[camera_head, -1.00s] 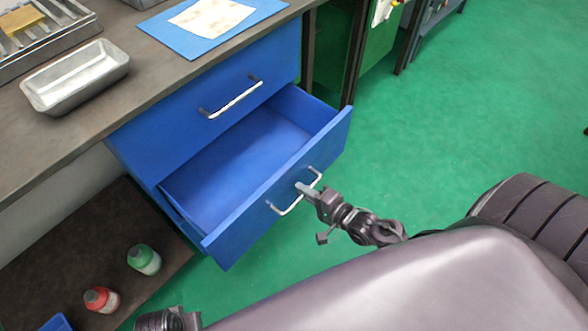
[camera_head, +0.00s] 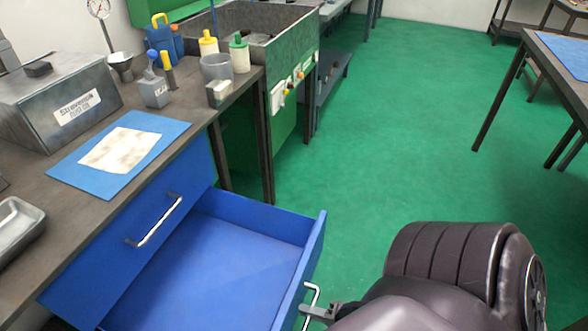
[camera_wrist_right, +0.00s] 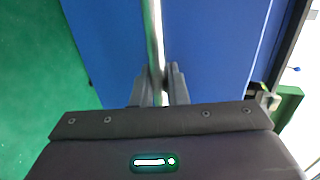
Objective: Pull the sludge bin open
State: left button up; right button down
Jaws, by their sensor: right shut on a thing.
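A blue drawer (camera_head: 225,262), the lower one in the bench cabinet, stands pulled well out; its inside looks empty. No label shows that names it as the sludge bin. Its bar handle (camera_head: 312,292) is on the front panel, near the bottom of the head view. My right gripper (camera_head: 308,309) is shut on this handle. In the right wrist view, the bright handle bar (camera_wrist_right: 157,40) runs between the two fingers of the gripper (camera_wrist_right: 158,88), with the blue drawer front (camera_wrist_right: 110,45) behind. My left gripper is out of view.
A closed blue drawer (camera_head: 105,258) with its own handle is above the open one. The bench top holds a grey labelled box (camera_head: 60,105), a blue mat (camera_head: 165,128), a metal tray (camera_head: 20,235) and bottles. Green floor (camera_head: 400,130) is clear to the right; another table (camera_head: 560,75) stands there.

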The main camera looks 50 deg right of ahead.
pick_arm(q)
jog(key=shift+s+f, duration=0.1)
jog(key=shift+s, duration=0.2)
pick_arm(e)
jog(key=shift+s+d, duration=0.1)
jog(key=shift+s, duration=0.5)
jog(key=c, duration=1.5)
grip_release()
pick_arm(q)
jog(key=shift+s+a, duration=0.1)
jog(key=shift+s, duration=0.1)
pick_arm(e)
jog(key=v, duration=0.7)
jog(key=shift+s+d, duration=0.15)
jog(key=shift+s, duration=0.2)
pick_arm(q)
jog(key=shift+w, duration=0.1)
